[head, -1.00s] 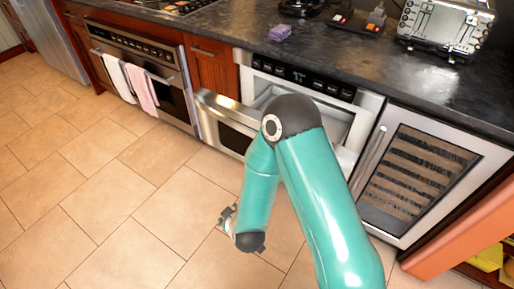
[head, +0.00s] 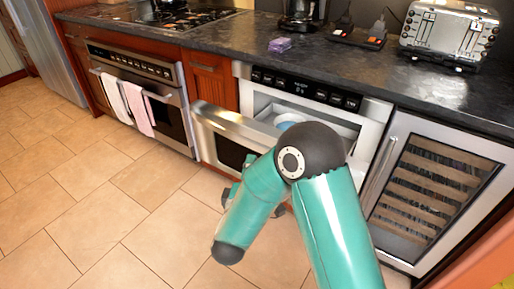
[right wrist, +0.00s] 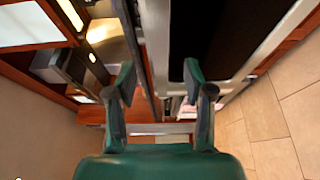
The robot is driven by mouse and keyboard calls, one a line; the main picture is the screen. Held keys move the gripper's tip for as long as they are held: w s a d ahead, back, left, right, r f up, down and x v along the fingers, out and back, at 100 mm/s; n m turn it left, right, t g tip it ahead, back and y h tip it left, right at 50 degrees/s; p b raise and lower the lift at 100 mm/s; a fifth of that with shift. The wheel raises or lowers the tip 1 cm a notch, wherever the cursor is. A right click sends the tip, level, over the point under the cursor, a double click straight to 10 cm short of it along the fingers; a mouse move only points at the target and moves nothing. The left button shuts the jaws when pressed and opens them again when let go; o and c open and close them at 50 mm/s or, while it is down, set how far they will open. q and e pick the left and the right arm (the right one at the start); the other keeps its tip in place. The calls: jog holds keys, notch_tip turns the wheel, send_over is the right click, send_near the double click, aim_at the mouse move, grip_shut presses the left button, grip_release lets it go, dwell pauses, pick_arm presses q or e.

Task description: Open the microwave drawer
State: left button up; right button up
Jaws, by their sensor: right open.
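The microwave drawer front (head: 222,133), steel with a dark window, stands pulled out from its housing below the counter. Its open cavity (head: 345,130) shows behind the front, with a pale blue round item (head: 288,126) inside. My right arm covers the drawer's right part. My right gripper mostly hides behind its own arm in the head view; small finger parts show just below the drawer front. In the right wrist view my right gripper (right wrist: 159,82) is open, with nothing held between its fingers. A long dark panel with a grey edge (right wrist: 262,45) lies close beyond its right finger. My left gripper is out of view.
An oven (head: 150,90) with two hanging towels stands to the left, a wine cooler (head: 425,185) to the right. The dark counter (head: 330,58) holds a toaster (head: 450,30) and a purple sponge-like block (head: 280,45). The tiled floor (head: 110,215) at left is clear.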

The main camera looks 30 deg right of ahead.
aim_at(257, 149)
jog(key=x, duration=0.9)
jog(key=shift+w+d, duration=0.25)
jog(key=shift+c, duration=0.2)
jog(key=shift+f, duration=0.1)
grip_shut()
